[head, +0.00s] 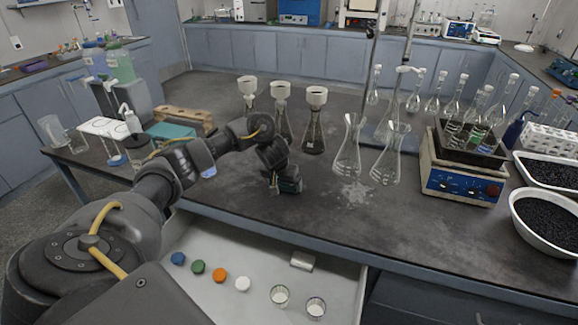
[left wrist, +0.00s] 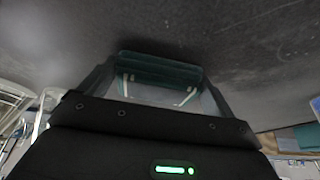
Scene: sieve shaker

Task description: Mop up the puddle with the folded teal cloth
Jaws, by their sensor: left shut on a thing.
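My left gripper (head: 284,188) is low over the dark bench (head: 250,225), near its front edge. It is shut on the folded teal cloth (left wrist: 158,72), which lies between the two fingers in the left wrist view. In the head view only a small teal part of the cloth (head: 291,186) shows below the fingers. I cannot tell whether the cloth touches the bench. A pale, irregular patch (head: 355,192), possibly the puddle, lies on the bench to the right of the gripper, in front of the clear flasks. My right gripper is not in view.
Clear conical flasks (head: 348,155) stand behind the patch. Funnel-topped flasks (head: 313,130) stand behind my gripper. A shaker (head: 460,180) and a white bowl of black grains (head: 548,222) are to the right. An open drawer (head: 215,250) holds coloured caps. The front middle bench is clear.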

